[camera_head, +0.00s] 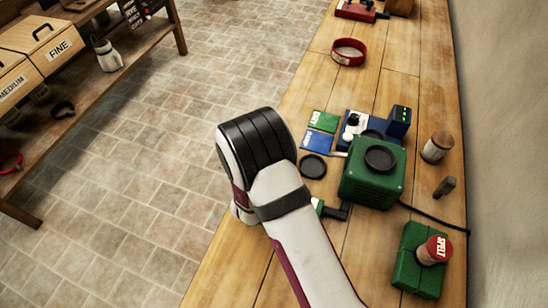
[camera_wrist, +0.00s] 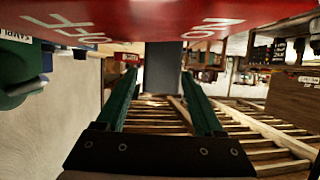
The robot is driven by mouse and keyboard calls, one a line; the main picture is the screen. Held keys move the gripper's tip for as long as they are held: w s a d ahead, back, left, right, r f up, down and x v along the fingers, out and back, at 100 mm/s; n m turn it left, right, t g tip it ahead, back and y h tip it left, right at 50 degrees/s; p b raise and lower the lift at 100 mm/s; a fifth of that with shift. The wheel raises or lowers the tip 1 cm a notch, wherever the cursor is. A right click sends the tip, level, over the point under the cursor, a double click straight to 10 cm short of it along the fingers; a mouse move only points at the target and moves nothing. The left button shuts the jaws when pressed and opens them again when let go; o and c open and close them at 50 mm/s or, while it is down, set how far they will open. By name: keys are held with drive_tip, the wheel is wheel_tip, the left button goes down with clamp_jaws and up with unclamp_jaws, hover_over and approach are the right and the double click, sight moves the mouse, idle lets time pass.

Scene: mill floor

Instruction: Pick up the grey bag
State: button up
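No grey bag can be made out for certain in either view. A plain grey upright shape (camera_wrist: 163,68) stands beyond my fingertips in the wrist view; I cannot tell what it is. My gripper (camera_wrist: 160,78) shows two green fingers standing apart, with nothing seen held between them. In the head view my white and black arm reaches over the front edge of the wooden bench (camera_head: 225,272) and hides most of the gripper.
A green machine (camera_head: 372,175) with a dark round top stands on the bench, near green (camera_head: 323,121) and blue (camera_head: 316,141) cards. A red ring (camera_head: 348,52) lies farther back. A red-topped SPELT stamp (camera_head: 435,250) is at lower right. A red lettered surface (camera_wrist: 190,20) hangs close above the fingers.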

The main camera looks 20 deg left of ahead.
clamp_jaws()
